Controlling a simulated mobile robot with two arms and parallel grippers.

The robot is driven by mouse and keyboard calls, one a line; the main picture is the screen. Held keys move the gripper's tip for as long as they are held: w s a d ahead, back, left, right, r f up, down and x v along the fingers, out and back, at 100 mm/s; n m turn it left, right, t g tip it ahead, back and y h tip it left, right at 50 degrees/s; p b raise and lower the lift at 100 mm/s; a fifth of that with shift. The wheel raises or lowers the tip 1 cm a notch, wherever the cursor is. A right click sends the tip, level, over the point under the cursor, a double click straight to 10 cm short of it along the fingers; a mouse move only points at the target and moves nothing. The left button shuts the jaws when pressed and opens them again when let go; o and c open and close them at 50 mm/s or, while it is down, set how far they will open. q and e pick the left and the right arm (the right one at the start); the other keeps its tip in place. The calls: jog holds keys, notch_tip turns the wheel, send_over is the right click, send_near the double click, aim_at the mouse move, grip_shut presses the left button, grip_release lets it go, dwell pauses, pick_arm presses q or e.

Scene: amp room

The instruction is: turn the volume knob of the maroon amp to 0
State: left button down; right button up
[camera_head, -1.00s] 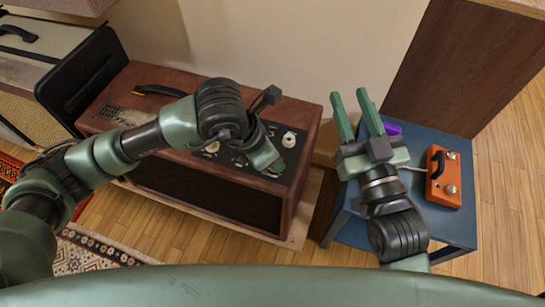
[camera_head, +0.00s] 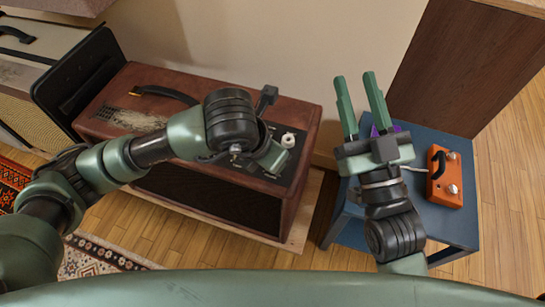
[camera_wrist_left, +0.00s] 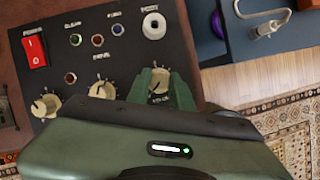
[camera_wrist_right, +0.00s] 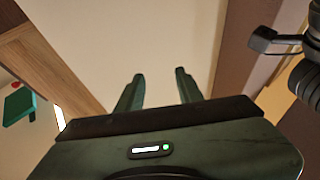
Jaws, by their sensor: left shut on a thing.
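The maroon amp (camera_head: 245,105) stands against the wall with its control panel on top. In the left wrist view the cream knob (camera_wrist_left: 158,82) with a partly hidden label starting "VOL" sits between my left fingers. My left gripper (camera_wrist_left: 166,86) is shut on this knob. In the head view my left gripper (camera_head: 270,158) is over the right part of the panel, and my arm hides the knob. My right gripper (camera_head: 360,98) is open and empty above the blue table, and it also shows open in the right wrist view (camera_wrist_right: 160,88).
Other cream knobs (camera_wrist_left: 45,105), a red power switch (camera_wrist_left: 34,50) and a white-ringed jack (camera_wrist_left: 153,25) lie close around on the panel. The blue table (camera_head: 425,235) with an orange pedal (camera_head: 446,182) stands to the right. A cream amp (camera_head: 25,65) is at the left.

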pick_arm(q)
jog(key=c, duration=1.3)
grip_release()
jog(key=shift+o, duration=0.2)
jog(key=shift+r, duration=0.2)
jog(key=p+v, duration=0.2)
jog(key=v, duration=0.5)
jog(key=shift+r, duration=0.15)
pick_arm(e)
notch_tip(320, 180, down, 10)
jog(key=w+d+g+h, duration=0.1)
jog(key=g+h, duration=0.1)
jog(key=g, duration=0.3)
jog(key=shift+g, duration=0.4)
pick_arm(q)
jog(key=shift+s+a, duration=0.1)
jog(key=shift+s, duration=0.05)
pick_arm(e)
jog(key=shift+w+f, duration=0.1)
